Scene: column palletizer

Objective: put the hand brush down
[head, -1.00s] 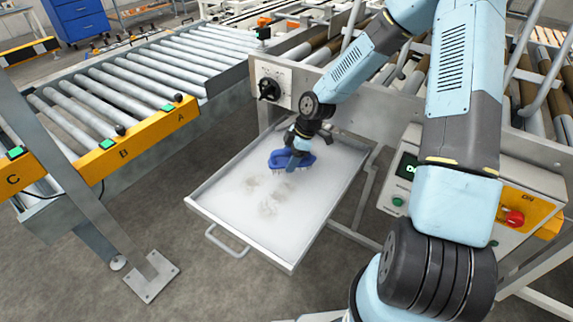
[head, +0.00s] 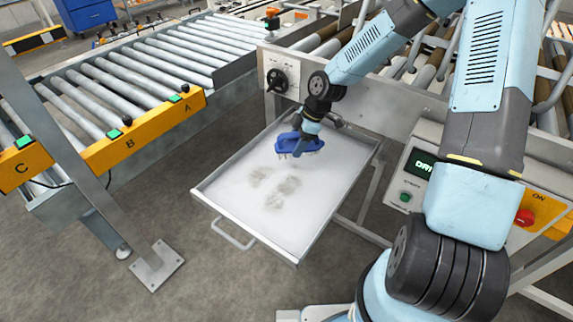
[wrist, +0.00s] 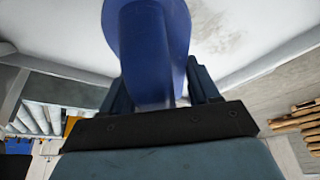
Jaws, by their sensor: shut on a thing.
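The blue hand brush (head: 299,143) is over the back part of a pale tray (head: 222,205), with its light bristles facing down. My gripper (head: 308,131) is shut on the brush from above. In the wrist view the blue brush (wrist: 150,45) fills the upper middle, held between the two fingers of my gripper (wrist: 160,88). The bristle tips seem to be a little above the tray, but I cannot tell for certain whether they touch. Grey-brown smudges (head: 275,192) mark the tray's pale surface in front of the brush.
A roller conveyor (head: 130,80) with a yellow rail (head: 140,135) runs along the left. A box with a black rotary knob (head: 277,80) stands behind the tray. A control panel with a red button (head: 524,217) is at the right. The tray's handle (head: 232,234) sticks out in front over clear floor.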

